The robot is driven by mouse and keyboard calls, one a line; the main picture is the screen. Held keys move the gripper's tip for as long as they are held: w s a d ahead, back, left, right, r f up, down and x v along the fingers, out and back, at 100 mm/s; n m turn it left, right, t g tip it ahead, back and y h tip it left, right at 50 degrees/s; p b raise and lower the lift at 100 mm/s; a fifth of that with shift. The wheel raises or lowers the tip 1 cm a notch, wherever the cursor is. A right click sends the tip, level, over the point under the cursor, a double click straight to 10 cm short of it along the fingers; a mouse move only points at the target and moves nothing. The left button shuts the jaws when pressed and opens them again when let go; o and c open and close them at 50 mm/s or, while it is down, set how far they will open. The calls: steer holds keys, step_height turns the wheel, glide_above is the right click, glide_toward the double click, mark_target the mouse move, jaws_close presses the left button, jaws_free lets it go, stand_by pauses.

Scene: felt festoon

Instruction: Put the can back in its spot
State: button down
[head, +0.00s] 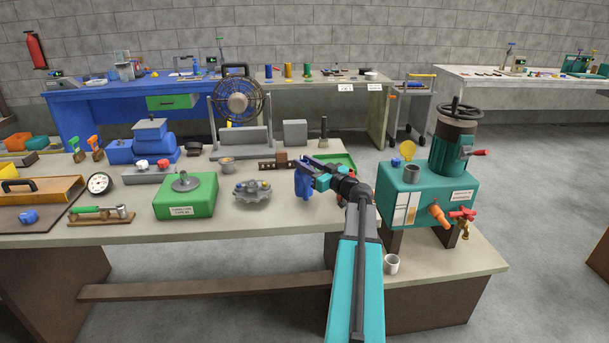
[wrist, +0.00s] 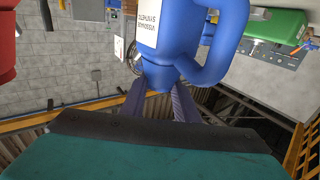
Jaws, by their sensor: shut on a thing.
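A blue can (wrist: 168,40) with a big loop handle and a white label fills the top middle of the wrist view. My gripper (wrist: 159,97) is shut on its narrow end, with one dark finger on each side. In the head view, the can (head: 303,186) shows as a small blue shape at the end of my arm, partly covered by my gripper (head: 312,176). It is over the right part of the near workbench (head: 300,222), close to the green tray (head: 340,160). I cannot tell which marked spot belongs to the can.
A grey gear-like part (head: 252,196) and a green machine (head: 186,195) stand left of my gripper. A teal pump unit (head: 427,194) with a handwheel stands to the right. A fan (head: 239,103) stands behind. The bench front near my arm is bare.

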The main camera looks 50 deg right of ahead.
stand_by(0.3)
steer(key=shift+f, duration=2.05)
steer(key=c, duration=1.4)
jaws_free()
steer(key=s, duration=0.4)
steer(key=s+b, duration=0.1)
steer(key=s, duration=0.7)
steer(key=shift+a+f, duration=0.1)
steer(key=shift+a, duration=0.3)
